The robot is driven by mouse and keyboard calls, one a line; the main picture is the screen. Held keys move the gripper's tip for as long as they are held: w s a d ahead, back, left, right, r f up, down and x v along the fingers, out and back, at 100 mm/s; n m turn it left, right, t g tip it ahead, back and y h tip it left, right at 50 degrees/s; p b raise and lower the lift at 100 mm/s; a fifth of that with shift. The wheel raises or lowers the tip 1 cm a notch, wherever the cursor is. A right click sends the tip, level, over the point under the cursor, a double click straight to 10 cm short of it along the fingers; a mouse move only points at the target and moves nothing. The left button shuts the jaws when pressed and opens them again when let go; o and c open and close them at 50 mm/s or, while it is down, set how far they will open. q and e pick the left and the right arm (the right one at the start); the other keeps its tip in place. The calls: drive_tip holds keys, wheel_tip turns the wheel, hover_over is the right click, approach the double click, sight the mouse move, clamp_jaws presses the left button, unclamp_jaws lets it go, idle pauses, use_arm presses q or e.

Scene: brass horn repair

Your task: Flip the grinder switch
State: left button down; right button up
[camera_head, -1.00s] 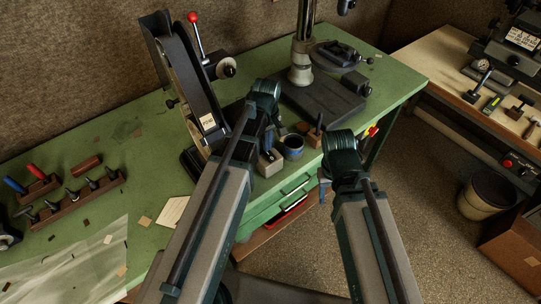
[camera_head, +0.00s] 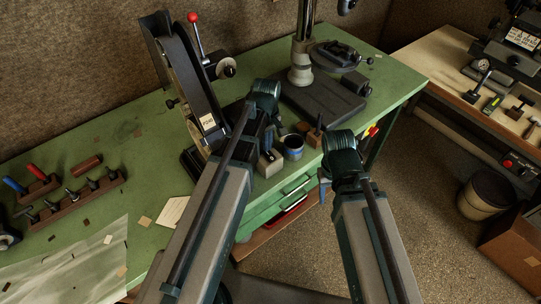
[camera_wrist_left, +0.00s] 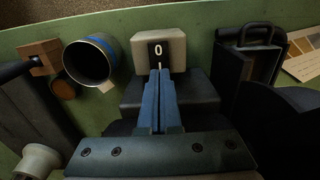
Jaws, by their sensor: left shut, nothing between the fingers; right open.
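The belt grinder (camera_head: 190,85) stands on the green bench at left centre in the head view, with a red-knobbed lever on top. Its switch is a small beige box (camera_head: 270,164), partly hidden behind my left gripper. In the left wrist view the switch box (camera_wrist_left: 178,47) shows a black plate with a white "0" above and a mark below it. My left gripper (camera_wrist_left: 158,74) is shut and empty, its blue fingertips at the lower part of that plate. I cannot tell whether they touch it. My right gripper (camera_head: 325,188) is open and empty, beyond the bench's front edge.
A blue-banded tin (camera_head: 291,148) stands just right of the switch and shows large in the left wrist view (camera_wrist_left: 91,60). A wooden block lies beside it. A drill press base (camera_head: 320,98) is farther back. Tool racks (camera_head: 75,200) are at left.

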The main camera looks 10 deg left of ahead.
use_arm(q)
drive_tip(key=shift+f+b, duration=0.95)
drive_tip(key=shift+b, duration=0.05)
idle(0.6)
drive_tip(key=shift+r, duration=0.15)
wheel_tip(320, 180, up, 7)
drive_tip(key=p, duration=0.7)
idle(0.3)
